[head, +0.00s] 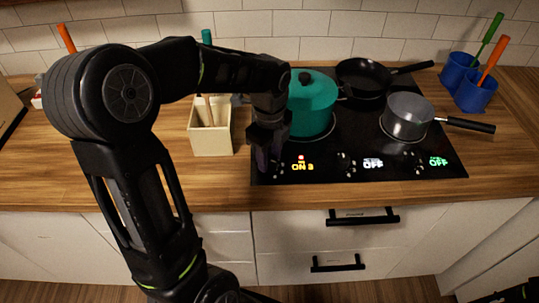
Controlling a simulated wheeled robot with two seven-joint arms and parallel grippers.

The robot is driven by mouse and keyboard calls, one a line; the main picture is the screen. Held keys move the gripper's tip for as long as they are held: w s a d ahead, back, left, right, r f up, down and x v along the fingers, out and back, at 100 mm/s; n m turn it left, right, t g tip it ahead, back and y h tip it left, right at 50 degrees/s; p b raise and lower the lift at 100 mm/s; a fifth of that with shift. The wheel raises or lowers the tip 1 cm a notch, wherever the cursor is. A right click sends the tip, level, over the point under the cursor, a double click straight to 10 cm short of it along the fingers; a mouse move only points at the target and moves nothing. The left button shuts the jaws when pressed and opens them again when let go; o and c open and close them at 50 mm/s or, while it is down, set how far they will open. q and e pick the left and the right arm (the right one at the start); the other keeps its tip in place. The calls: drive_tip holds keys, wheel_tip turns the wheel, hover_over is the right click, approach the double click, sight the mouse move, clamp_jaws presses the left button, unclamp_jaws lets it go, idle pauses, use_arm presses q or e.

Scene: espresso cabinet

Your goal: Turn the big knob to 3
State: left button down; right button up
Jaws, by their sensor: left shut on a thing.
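The black cooktop (360,178) is set in the wooden counter. My left gripper (263,162) reaches down to its front left corner and is shut on the big knob, which the fingers and wrist hide almost fully. Right beside the gripper, a lit yellow display (302,167) reads "ON 3" with a small red mark above it. Two other displays further right, a white one (373,163) and a green one (438,161), read "OFF". My right gripper is out of view; only a bit of the right arm shows at the bottom right.
A teal pot (312,104) stands on the cooktop just behind my left gripper. A black pan (363,78) and a grey saucepan (407,116) stand further right. A cream utensil holder (210,130) is left of the gripper. Blue holders (472,92) stand at the back right.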

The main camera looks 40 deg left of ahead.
sight(270, 160)
idle(0.3)
use_arm(q)
drive_tip(key=c, duration=0.9)
unclamp_jaws()
wheel_tip(270, 160, up, 8)
drive_tip(key=shift+f+b, duration=0.1)
drive_tip(key=shift+b, duration=0.25)
